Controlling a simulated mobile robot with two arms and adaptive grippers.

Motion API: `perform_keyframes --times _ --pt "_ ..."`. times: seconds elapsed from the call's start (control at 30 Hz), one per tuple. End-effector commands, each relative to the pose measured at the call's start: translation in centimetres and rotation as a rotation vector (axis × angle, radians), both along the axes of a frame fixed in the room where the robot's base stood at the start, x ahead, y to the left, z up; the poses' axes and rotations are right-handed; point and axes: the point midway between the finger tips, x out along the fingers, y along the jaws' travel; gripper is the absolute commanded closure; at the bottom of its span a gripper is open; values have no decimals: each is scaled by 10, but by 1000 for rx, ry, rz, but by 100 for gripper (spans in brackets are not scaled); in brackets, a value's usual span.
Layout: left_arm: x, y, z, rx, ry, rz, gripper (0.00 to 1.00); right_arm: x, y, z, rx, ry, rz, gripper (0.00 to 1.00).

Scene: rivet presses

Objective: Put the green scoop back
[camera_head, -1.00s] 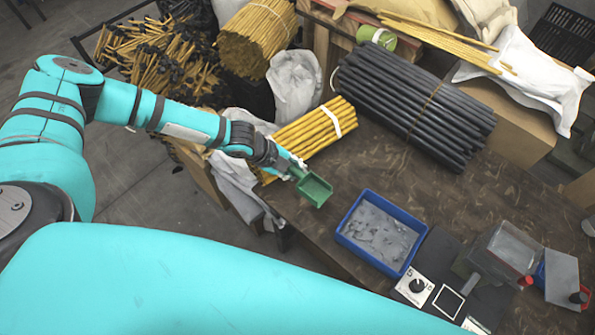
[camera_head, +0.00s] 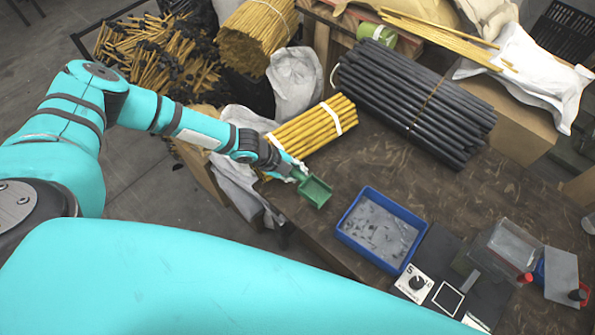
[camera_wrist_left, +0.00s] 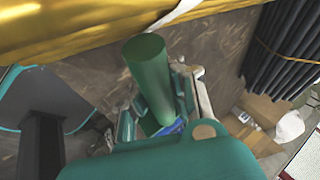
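The green scoop (camera_head: 316,191) is in the head view, above the left edge of the dark table, with its open pan facing up. My left gripper (camera_head: 297,173) is closed around its handle. The left wrist view shows the scoop's green cylindrical handle (camera_wrist_left: 147,62) sticking up between the fingers of my left gripper (camera_wrist_left: 165,100). A blue tray (camera_head: 346,238) with grey bits in it stands on the table to the right of and below the scoop, apart from it. My right gripper is not in view.
Yellow rods (camera_head: 313,128) lie bundled just behind the scoop. A larger bundle of dark rods (camera_head: 415,100) lies farther back. A black device with a dial (camera_head: 416,283) and a clear box (camera_head: 507,245) stand right of the tray. Bare table (camera_head: 375,165) shows between them.

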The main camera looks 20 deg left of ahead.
Motion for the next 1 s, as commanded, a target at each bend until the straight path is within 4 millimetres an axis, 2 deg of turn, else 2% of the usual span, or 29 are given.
perform_keyframes --times 0.13,0.33,0.37,0.67,0.77,0.87,1.0 --pt "0 0 -1 0 0 0 99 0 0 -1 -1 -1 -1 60" --pt "0 0 -1 0 0 0 73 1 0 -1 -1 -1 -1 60" --pt "0 0 -1 0 0 0 71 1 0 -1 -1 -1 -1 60" --pt "0 0 4 0 0 0 71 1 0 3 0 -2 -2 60" --pt "0 0 17 0 -1 0 71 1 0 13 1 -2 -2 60" --pt "-5 10 27 1 -2 2 71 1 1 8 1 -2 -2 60" --pt "-15 26 54 0 -3 3 71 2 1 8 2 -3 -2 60"
